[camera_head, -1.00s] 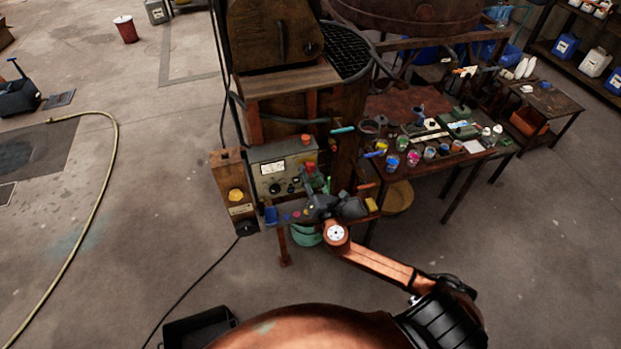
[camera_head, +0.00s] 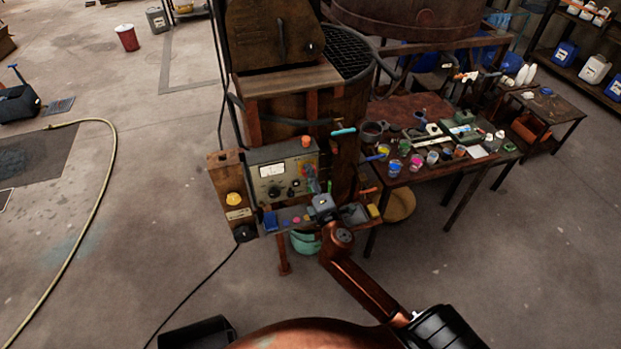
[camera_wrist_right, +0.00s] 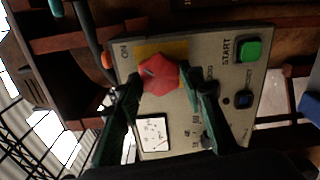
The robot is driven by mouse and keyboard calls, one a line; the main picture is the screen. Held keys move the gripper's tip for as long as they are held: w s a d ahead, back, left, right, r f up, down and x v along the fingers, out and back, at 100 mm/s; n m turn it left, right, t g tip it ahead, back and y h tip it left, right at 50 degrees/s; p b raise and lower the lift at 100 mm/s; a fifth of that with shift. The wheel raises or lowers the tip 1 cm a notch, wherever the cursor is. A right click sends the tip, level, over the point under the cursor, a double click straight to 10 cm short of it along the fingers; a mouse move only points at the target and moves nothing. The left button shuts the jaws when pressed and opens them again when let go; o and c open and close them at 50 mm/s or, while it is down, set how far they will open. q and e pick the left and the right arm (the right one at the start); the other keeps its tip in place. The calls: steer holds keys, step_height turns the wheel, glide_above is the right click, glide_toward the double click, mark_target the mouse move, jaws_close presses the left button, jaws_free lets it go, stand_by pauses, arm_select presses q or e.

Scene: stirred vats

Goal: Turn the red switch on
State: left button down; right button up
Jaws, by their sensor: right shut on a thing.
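In the right wrist view the red switch (camera_wrist_right: 160,77) is a faceted red knob on a yellow patch of a grey control panel (camera_wrist_right: 180,115). The word ON stands on the panel to its left in that view. My right gripper (camera_wrist_right: 162,84) has one dark green finger on each side of the red switch and is shut on it. My left gripper is not in view.
A meter (camera_wrist_right: 153,135) and an orange lamp (camera_wrist_right: 107,61) are also close. A small tray shelf (camera_head: 285,229) lies below the box. A bench with paint pots (camera_head: 412,162) stands right.

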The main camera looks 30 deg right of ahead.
steer(key=shift+m, duration=0.8)
steer(key=o, duration=1.2)
steer(key=shift+c, duration=0.2)
steer(key=v, duration=1.2)
steer(key=shift+f, duration=0.1)
